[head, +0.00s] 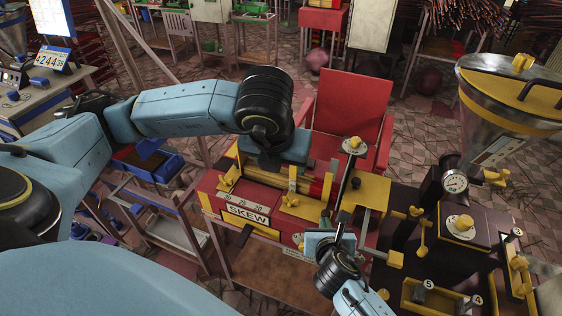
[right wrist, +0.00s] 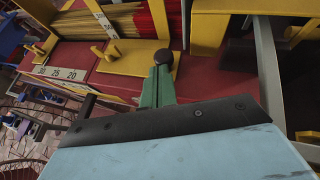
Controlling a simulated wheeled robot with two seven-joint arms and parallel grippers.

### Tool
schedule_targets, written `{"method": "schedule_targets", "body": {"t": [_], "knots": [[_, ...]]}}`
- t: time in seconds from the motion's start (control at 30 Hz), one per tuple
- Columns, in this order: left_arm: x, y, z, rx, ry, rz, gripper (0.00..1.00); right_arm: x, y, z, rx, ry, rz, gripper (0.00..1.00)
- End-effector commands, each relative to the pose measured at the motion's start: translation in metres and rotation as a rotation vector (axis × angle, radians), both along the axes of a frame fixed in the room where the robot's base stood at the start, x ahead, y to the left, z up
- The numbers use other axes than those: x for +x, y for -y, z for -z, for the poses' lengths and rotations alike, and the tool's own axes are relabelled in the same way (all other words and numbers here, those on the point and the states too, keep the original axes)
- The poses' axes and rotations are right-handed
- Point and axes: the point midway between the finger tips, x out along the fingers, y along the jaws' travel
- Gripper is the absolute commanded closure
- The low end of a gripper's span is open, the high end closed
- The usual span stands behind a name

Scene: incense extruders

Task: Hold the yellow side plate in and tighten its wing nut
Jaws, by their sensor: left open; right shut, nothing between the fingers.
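A yellow plate (head: 303,207) with a yellow wing nut (head: 290,199) lies on the red machine marked SKEW (head: 247,215). The plate (right wrist: 135,68) and its wing nut (right wrist: 105,55) also show in the right wrist view, left of the fingers. A second yellow wing nut (head: 227,182) is at the machine's left end; I cannot tell which plate is the side plate. My left gripper (head: 277,168) is open, pointing down over the machine's back; its fingertips are mostly hidden. My right gripper (head: 326,220) is shut and empty, its green fingers (right wrist: 158,85) together close to a black knob (right wrist: 163,58).
Thin yellow and red sticks (right wrist: 115,20) lie in the machine's trough. A red chair-like frame (head: 350,110) stands behind. To the right is a dark machine with a pressure gauge (head: 456,184) and a steel hopper (head: 500,115). A grey bar (head: 366,219) stands close right of my right gripper.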

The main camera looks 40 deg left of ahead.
Motion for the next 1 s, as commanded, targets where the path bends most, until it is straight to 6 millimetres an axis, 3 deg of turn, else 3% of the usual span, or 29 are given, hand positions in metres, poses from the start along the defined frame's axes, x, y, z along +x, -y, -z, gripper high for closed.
{"method": "schedule_targets", "body": {"t": [1.0], "knots": [[0.0,0.0,-0.03,0.0,0.0,0.0,0.36,-0.056,0.013,-0.001,0.0,0.0,-0.001,1.0]]}}
